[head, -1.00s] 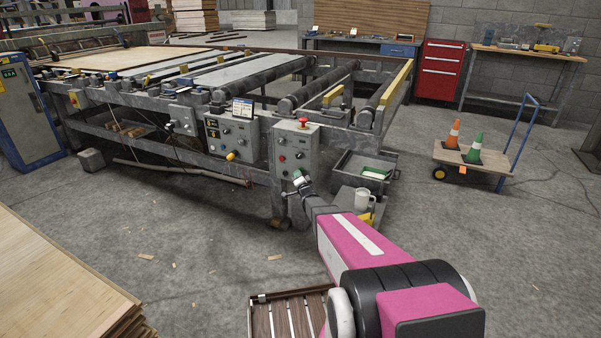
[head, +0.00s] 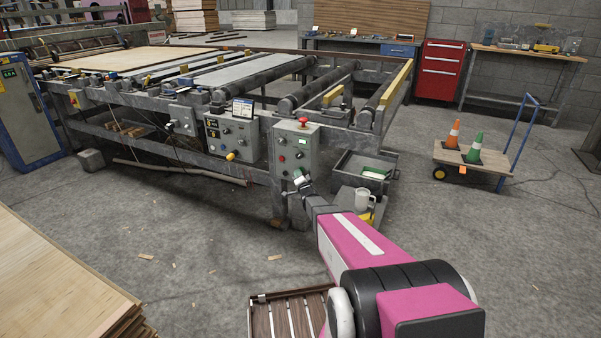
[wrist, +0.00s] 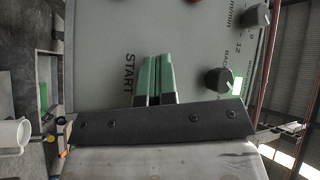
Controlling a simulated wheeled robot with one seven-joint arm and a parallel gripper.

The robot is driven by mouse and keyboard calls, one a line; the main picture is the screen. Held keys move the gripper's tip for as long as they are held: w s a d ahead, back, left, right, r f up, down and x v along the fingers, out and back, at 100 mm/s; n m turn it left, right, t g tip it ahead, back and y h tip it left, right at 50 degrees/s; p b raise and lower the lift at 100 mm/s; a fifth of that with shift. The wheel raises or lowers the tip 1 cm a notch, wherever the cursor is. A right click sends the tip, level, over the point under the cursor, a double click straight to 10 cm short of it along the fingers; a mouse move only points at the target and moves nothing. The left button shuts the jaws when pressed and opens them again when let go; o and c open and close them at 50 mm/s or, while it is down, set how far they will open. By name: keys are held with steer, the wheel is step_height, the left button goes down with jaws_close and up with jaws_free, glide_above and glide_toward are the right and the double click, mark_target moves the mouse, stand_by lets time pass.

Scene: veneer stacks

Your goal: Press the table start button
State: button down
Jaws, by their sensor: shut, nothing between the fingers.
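The grey control box (head: 308,148) stands at the near right corner of the roller table, with a red mushroom button (head: 303,121) on top and small buttons and knobs on its front. My gripper (head: 298,176) is at the lower front of this box. In the wrist view the box face (wrist: 95,55) fills the upper middle, turned sideways. My green fingers (wrist: 153,62) are shut together with nothing between them, their tips at the panel beside the printed word START (wrist: 129,72). The start button itself is hidden behind the fingers. I cannot tell whether the tips touch it.
In the wrist view a black knob (wrist: 218,79) sits close to the right of the fingers and another knob (wrist: 257,15) is farther up. A white mug (head: 364,199) stands near my arm. A wheeled cart (head: 480,172) with cones is at the right.

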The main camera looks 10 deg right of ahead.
steer(key=shift+s+a, duration=0.5)
steer(key=shift+s, duration=0.2)
steer(key=s+a, duration=0.1)
steer(key=s, duration=0.1)
steer(key=s+a, duration=0.2)
stand_by(0.5)
stand_by(0.5)
steer(key=s+r+n+g+h, duration=0.1)
steer(key=s+n+g, duration=0.4)
steer(key=s+g, duration=0.5)
steer(key=s+d+r+n+g+h, duration=0.1)
steer(key=s+n+g, duration=0.4)
steer(key=s, duration=2)
steer(key=g, duration=0.5)
steer(key=shift+s+d+h, duration=0.15)
steer(key=shift+s+h, duration=0.1)
steer(key=shift+h, duration=0.15)
